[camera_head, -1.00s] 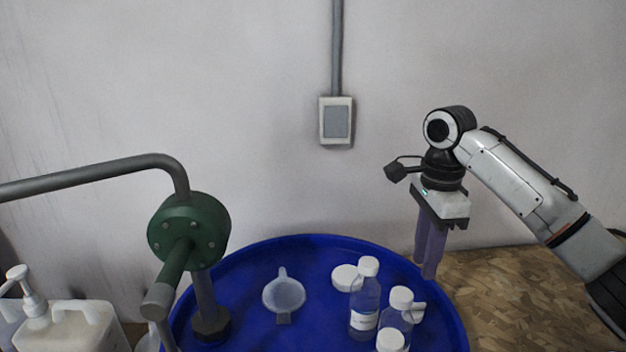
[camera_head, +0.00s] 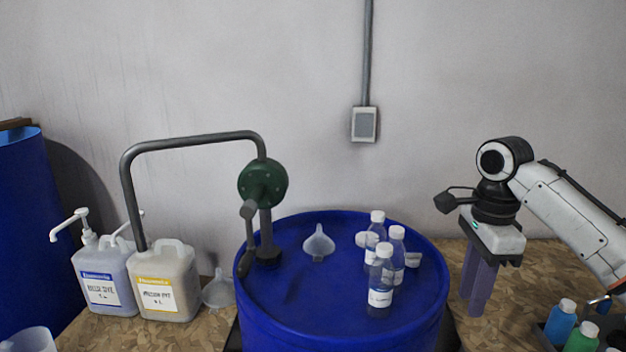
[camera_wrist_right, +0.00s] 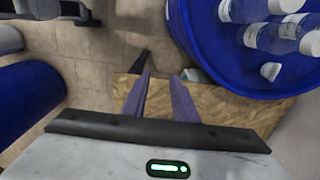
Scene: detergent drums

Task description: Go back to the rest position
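My right gripper (camera_head: 473,303) points down with its two purple fingers just right of the blue drum (camera_head: 300,300), over the wood-chip board. In the right wrist view the fingers (camera_wrist_right: 160,85) are apart with only the board between them, so it is open and empty. My left gripper is not in view. On the drum lid stand three clear bottles with white caps, one of them in front (camera_head: 381,285), a small funnel (camera_head: 318,243) and a green hand pump (camera_head: 263,183) with a bent grey pipe.
Two labelled jugs, one blue-labelled (camera_head: 105,275) and one yellow-labelled (camera_head: 163,285), stand left of the drum, near another funnel (camera_head: 219,290). Another blue drum (camera_head: 25,230) is at the far left. Coloured bottles, one blue (camera_head: 560,322), stand at lower right. A wall box (camera_head: 364,124) hangs behind.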

